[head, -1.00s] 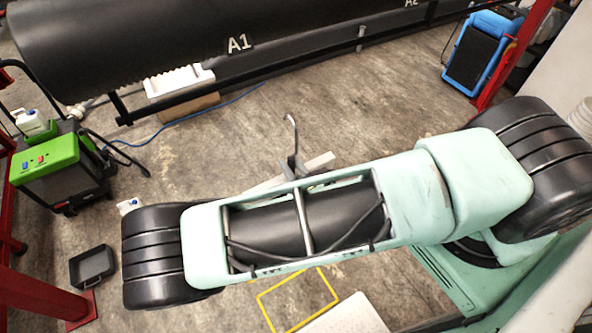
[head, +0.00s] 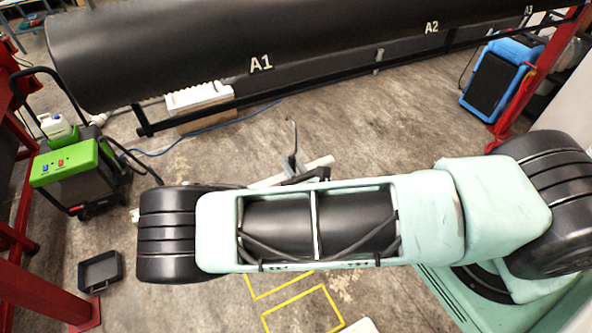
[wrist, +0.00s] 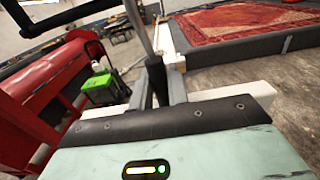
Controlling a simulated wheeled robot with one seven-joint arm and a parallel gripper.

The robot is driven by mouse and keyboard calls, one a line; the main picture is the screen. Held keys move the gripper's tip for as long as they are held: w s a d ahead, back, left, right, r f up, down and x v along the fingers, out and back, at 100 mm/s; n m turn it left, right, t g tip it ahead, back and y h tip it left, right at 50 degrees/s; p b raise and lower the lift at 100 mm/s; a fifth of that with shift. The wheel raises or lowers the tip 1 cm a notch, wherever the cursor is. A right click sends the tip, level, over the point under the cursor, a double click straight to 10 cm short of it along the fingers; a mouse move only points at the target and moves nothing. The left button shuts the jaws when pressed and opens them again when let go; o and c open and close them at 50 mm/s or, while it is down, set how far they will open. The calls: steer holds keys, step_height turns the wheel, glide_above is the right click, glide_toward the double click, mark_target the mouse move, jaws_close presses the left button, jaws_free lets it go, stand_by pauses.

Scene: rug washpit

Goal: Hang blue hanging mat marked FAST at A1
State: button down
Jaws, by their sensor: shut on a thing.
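The label A1 (head: 261,64) is in white on a long black roller (head: 160,50) across the top of the head view. No blue mat marked FAST can be made out in either view. My gripper (wrist: 157,88) has its two grey fingers closed on the dark grip of a thin metal rod (wrist: 138,22) in the wrist view. In the head view the rod (head: 291,136) stands up beyond my arm, with a bent, hook-like top, below and right of A1.
A green-topped machine (head: 75,170) stands at left near a red frame (head: 30,280). A black tray (head: 99,270) is on the floor. A blue-framed unit (head: 500,80) stands at right. A red rug (wrist: 245,45) shows in the wrist view.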

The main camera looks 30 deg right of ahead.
steer(key=w+b, duration=0.2)
steer(key=w, duration=1.6)
steer(key=shift+w, duration=0.4)
stand_by(1.1)
steer(key=shift+b, duration=0.3)
steer(key=shift+f+b, duration=0.8)
steer(key=shift+f, duration=1.25)
